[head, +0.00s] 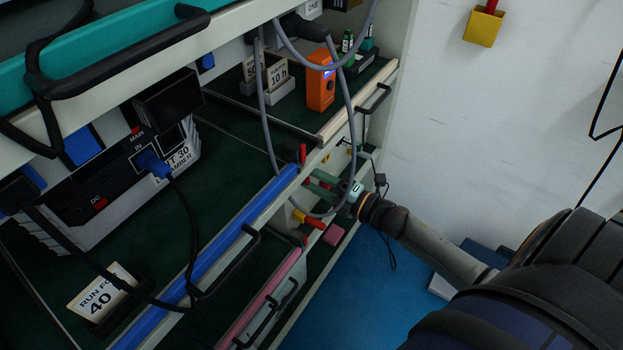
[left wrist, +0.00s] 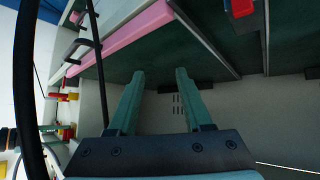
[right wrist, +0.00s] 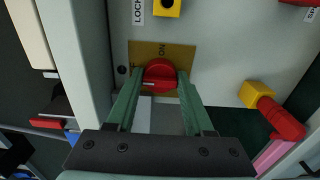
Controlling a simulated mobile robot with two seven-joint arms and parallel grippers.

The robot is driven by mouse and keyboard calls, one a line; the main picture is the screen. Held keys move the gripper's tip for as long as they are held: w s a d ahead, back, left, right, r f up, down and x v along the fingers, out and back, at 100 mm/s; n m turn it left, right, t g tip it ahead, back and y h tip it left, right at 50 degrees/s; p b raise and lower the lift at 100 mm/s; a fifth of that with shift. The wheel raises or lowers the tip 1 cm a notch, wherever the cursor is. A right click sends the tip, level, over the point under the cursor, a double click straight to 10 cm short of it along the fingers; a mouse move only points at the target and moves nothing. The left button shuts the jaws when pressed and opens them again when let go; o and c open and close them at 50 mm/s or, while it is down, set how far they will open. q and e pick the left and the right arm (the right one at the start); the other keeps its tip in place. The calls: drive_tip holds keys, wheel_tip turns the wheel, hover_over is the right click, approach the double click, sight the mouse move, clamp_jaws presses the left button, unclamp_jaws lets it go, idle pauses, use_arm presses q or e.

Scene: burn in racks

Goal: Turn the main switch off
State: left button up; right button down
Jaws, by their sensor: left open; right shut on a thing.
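The main switch is a red rotary knob (right wrist: 160,73) on a yellow plate (right wrist: 179,52) fixed to a pale panel, in the right wrist view. The word ON is printed on the plate above the knob. My right gripper (right wrist: 158,84) is shut on the knob, one finger on each side. In the head view my right gripper (head: 322,186) reaches the rack's right end; I cannot make out the knob there. My left gripper (left wrist: 160,74) is open and empty in the left wrist view, under a rack with a pink shelf edge. It is outside the head view.
A red and yellow part (right wrist: 279,115) sticks out right of the switch, and a yellow block (right wrist: 167,7) is above. Grey cables (head: 349,100) hang near my right gripper. An orange device (head: 320,85) stands on the upper shelf. The blue floor (head: 365,290) is open below.

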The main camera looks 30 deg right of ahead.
idle(0.5)
use_arm(q)
drive_tip(key=shift+f, duration=0.15)
use_arm(e)
drive_tip(key=shift+c, duration=1.4)
unclamp_jaws()
use_arm(q)
drive_tip(key=shift+s, duration=0.1)
use_arm(e)
drive_tip(key=v, duration=1.2)
drive_tip(key=shift+s, duration=0.25)
